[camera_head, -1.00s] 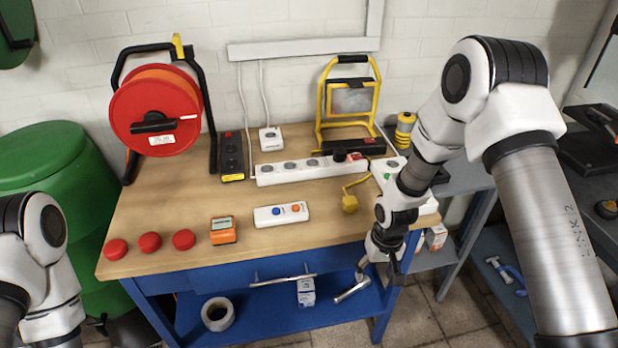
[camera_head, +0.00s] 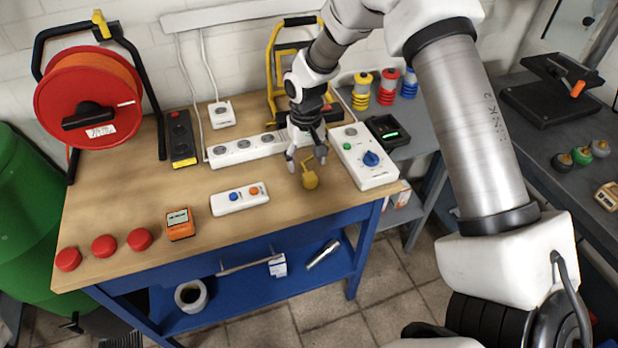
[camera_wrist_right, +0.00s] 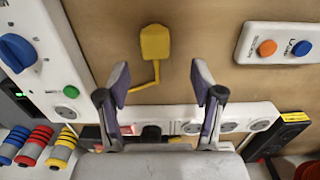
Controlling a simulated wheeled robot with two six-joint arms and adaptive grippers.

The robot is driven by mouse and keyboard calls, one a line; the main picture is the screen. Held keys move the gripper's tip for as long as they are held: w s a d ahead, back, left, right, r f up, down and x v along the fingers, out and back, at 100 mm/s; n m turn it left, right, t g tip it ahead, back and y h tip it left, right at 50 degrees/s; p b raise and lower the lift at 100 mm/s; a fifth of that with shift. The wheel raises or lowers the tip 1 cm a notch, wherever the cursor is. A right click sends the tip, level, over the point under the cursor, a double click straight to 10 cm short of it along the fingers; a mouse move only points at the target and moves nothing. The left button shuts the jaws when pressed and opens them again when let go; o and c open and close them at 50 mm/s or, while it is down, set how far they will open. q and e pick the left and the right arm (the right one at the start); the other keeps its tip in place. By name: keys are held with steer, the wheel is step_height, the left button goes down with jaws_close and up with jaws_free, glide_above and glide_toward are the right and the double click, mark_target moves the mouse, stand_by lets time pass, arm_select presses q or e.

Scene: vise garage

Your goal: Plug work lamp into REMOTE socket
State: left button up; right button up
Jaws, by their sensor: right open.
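The work lamp (camera_head: 275,62) has a yellow frame and stands at the back of the bench, partly hidden by my right arm. Its yellow plug (camera_head: 310,181) lies on the wood, with a yellow cord leading back; it also shows in the wrist view (camera_wrist_right: 155,42). My right gripper (camera_head: 307,163) is open and empty just behind and above the plug. In the wrist view its fingers (camera_wrist_right: 160,84) are spread, with the plug beyond their tips. A white socket strip (camera_head: 240,150), a black strip (camera_head: 181,138) and a small white socket box (camera_head: 221,113) are visible. I cannot read a REMOTE label.
A white box (camera_head: 362,157) with a blue dial, green button and socket stands right of the plug. A white two-button control (camera_head: 240,198) and orange meter (camera_head: 180,224) lie left. A red cable reel (camera_head: 90,97) is at back left. The bench front is partly clear.

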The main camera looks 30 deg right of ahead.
mark_target(309, 175)
steer(key=shift+w+f, duration=0.15)
steer(key=shift+f, duration=0.05)
steer(key=shift+s+r, duration=0.15)
steer(key=shift+s, duration=0.25)
steer(key=f+p, duration=0.1)
steer(key=f, duration=0.3)
steer(key=shift+s+d+f+p, duration=0.1)
steer(key=shift+d+f+p, duration=0.1)
steer(key=shift+p, duration=0.15)
steer(key=shift+f, duration=0.45)
steer(key=shift+r, duration=0.1)
steer(key=c, duration=1.2)
